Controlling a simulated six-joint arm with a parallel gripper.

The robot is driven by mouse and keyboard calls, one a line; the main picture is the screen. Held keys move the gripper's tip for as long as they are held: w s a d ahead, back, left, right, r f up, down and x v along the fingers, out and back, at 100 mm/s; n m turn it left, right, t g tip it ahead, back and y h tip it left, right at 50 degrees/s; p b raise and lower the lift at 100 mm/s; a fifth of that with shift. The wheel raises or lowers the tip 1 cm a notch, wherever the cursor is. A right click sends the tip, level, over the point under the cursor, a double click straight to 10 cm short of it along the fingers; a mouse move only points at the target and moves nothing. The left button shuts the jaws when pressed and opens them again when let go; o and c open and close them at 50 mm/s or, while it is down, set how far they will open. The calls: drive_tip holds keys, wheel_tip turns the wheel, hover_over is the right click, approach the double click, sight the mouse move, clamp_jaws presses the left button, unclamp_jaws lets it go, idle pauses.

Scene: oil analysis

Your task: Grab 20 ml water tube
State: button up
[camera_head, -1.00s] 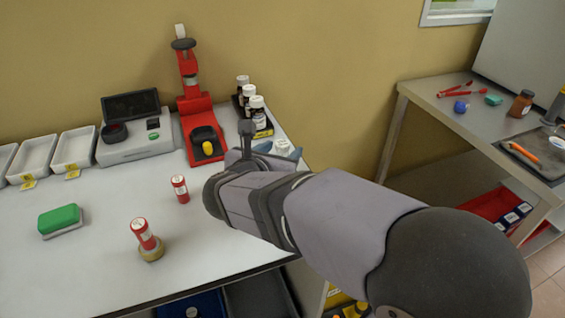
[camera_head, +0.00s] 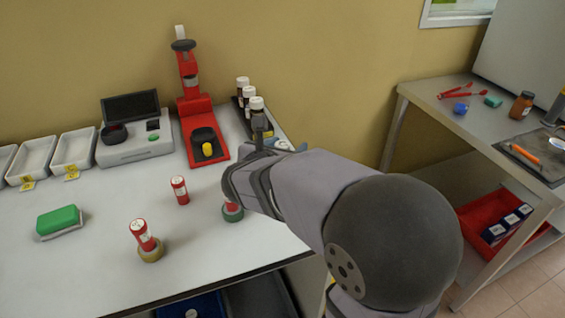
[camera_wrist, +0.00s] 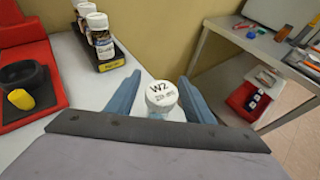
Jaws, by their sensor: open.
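The water tube (camera_wrist: 162,95) has a white cap marked "W2" with a second line that looks like "20 ml", and a clear body. In the wrist view it stands upright between the two blue fingers of my gripper (camera_wrist: 162,100). My gripper is open, with a finger on either side of the tube and gaps visible near the cap. The tube's lower part is hidden by my wrist. In the head view my arm covers most of the gripper and tube at the table's right edge.
Brown bottles with white caps (camera_head: 257,106) stand in a black rack behind. A red press-like device (camera_head: 196,110) is to the left. Red-and-white tubes (camera_head: 180,190) (camera_head: 143,236) and a green-topped sponge (camera_head: 58,220) are on the white table (camera_head: 100,270).

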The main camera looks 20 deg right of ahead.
drive_tip(key=c, duration=1.1)
wheel_tip(320, 180, up, 10)
drive_tip(key=p, duration=0.2)
drive_tip(key=shift+p, duration=0.4)
